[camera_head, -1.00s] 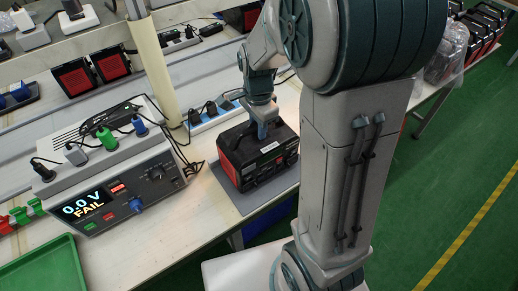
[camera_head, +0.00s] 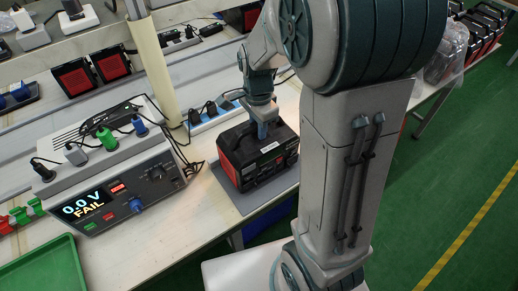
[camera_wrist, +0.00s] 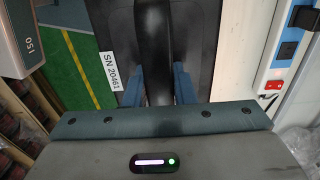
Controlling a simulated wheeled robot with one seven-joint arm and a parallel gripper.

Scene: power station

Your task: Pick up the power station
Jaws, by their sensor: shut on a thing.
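The power station (camera_head: 262,166) is a black box with red end panels. It sits upright on a grey mat (camera_head: 243,199) near the front edge of the workbench. My gripper (camera_head: 263,132) comes down on it from above and is shut on its top handle. In the wrist view the black handle (camera_wrist: 154,45) runs between the two blue fingers of my gripper (camera_wrist: 158,82). A white label reading SN 20461 (camera_wrist: 112,70) shows on the power station beside the handle. My arm hides part of the bench to the right.
A tester (camera_head: 110,185) with a screen reading 0.0 V FAIL stands left of the power station, with plugs on top. A power strip (camera_head: 212,116) with plugs lies behind it. A green tray (camera_head: 45,268) is at the front left. A tan post (camera_head: 152,70) rises behind the tester.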

